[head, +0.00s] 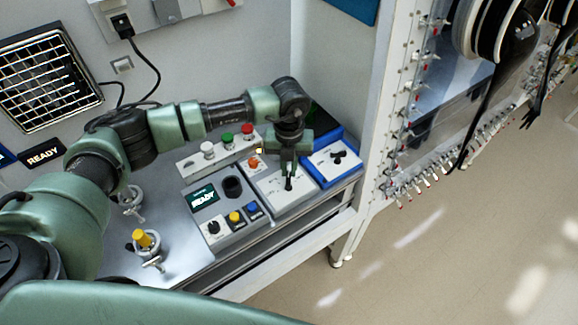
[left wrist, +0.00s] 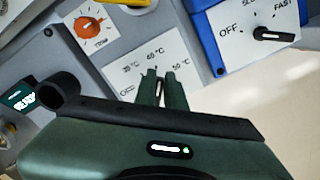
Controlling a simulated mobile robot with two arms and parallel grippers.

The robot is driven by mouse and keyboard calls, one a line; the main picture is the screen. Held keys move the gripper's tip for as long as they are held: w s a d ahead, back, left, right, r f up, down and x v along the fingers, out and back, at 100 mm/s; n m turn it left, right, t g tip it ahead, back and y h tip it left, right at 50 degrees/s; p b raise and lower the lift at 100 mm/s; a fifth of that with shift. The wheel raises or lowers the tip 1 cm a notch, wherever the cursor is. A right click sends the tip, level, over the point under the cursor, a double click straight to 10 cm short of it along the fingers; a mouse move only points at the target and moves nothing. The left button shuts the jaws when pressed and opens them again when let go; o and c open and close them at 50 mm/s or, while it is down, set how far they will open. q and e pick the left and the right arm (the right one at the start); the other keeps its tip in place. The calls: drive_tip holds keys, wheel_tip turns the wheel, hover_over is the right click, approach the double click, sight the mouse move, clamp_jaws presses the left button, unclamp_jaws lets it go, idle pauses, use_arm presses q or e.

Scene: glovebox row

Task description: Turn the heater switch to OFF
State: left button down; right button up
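The heater panel (left wrist: 120,76) is a white plate marked OFF, 30 °C, 40 °C and 50 °C. It also shows in the head view (head: 306,191), between the grey and blue units. My left gripper (head: 289,186) points down onto it. In the left wrist view, its two fingers (left wrist: 163,88) stand close together below the 40 °C mark. A narrow dark piece with a white line shows between them; it looks like the heater switch, gripped and mostly hidden. The line seems to point roughly toward 40 °C. My right gripper is not in view.
An orange knob (left wrist: 88,26) is left of the panel. A blue-framed unit (head: 334,160) with a black FAST-marked knob (left wrist: 273,35) is right of it. A grey box (head: 225,218) with a READY display and small knobs stands left. The bench's front edge is close.

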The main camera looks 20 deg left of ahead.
use_arm(q)
drive_tip(key=shift+n, duration=0.3)
drive_tip(key=n, duration=0.1)
drive_tip(key=n+b, duration=0.1)
drive_tip(key=shift+s+a+n+b, duration=0.1)
drive_tip(key=shift+a+n+b, duration=0.2)
drive_tip(key=shift+a, duration=0.05)
drive_tip(key=shift+s+a+n+b, duration=0.15)
drive_tip(key=shift+n+b, duration=0.15)
drive_tip(key=shift+n, duration=0.65)
drive_tip(key=shift+s+a+n+b, duration=0.15)
drive_tip(key=shift+n+b, duration=0.1)
drive_tip(key=shift+n, duration=0.7)
drive_tip(key=shift+r, duration=0.1)
drive_tip(key=c, duration=1.5)
unclamp_jaws()
